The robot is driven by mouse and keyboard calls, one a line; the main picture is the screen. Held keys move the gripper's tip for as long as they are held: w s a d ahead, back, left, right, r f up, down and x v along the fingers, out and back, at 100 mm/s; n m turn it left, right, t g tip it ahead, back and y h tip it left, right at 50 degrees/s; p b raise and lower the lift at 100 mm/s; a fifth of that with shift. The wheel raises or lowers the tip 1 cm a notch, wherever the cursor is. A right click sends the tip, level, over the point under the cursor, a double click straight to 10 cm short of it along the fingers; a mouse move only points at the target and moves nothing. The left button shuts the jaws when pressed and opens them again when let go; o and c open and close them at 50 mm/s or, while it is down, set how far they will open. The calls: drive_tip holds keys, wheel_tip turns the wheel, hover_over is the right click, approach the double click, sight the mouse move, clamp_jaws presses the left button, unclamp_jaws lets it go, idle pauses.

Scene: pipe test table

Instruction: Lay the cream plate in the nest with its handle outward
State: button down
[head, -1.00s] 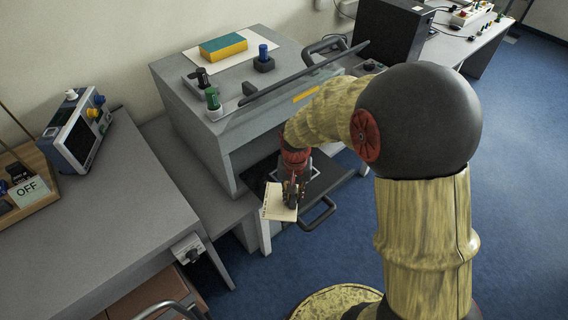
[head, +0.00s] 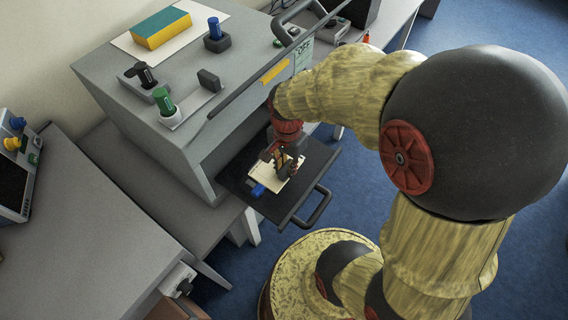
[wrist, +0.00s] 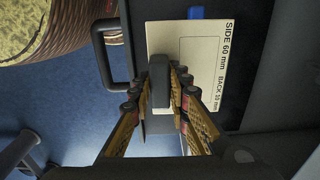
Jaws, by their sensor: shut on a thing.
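The cream plate (head: 266,176) is over the black pulled-out tray (head: 236,178) of the grey box. In the wrist view the plate (wrist: 204,50) shows printed dimension text and a dark upright handle (wrist: 160,84). My gripper (head: 283,168) is shut on that handle; its fingers (wrist: 160,95) close on both sides of it. A blue piece (head: 257,190) shows at the plate's edge, and also in the wrist view (wrist: 195,12). I cannot tell whether the plate touches the tray. The nest is not clearly distinguishable beneath the plate.
The tray's bar handle (head: 314,206) sticks out at the front. A grey bench (head: 85,240) stands at left.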

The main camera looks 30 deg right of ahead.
drive_tip(key=w+d+f+b, duration=0.1)
drive_tip(key=w+f, duration=0.1)
drive_tip(key=w+d+f, duration=0.1)
drive_tip(key=w+f, duration=0.1)
drive_tip(key=w+d+f+b, duration=0.1)
drive_tip(key=w+d+f, duration=0.1)
drive_tip(key=shift+f+b, duration=0.25)
drive_tip(key=shift+b, duration=0.05)
drive_tip(key=shift+w+d+f+b, duration=0.15)
drive_tip(key=shift+f+b, duration=0.2)
drive_tip(key=shift+f, duration=0.6)
drive_tip(key=shift+w+d+f+b, duration=0.1)
drive_tip(key=shift+f+b, duration=0.25)
drive_tip(key=shift+f, duration=0.6)
drive_tip(key=shift+f, duration=0.1)
drive_tip(key=c, duration=1.8)
unclamp_jaws()
drive_tip(key=shift+o, duration=0.6)
wheel_tip(320, 180, up, 8)
drive_tip(key=p, duration=0.2)
drive_tip(key=shift+f+p, duration=0.1)
drive_tip(key=shift+p, duration=0.3)
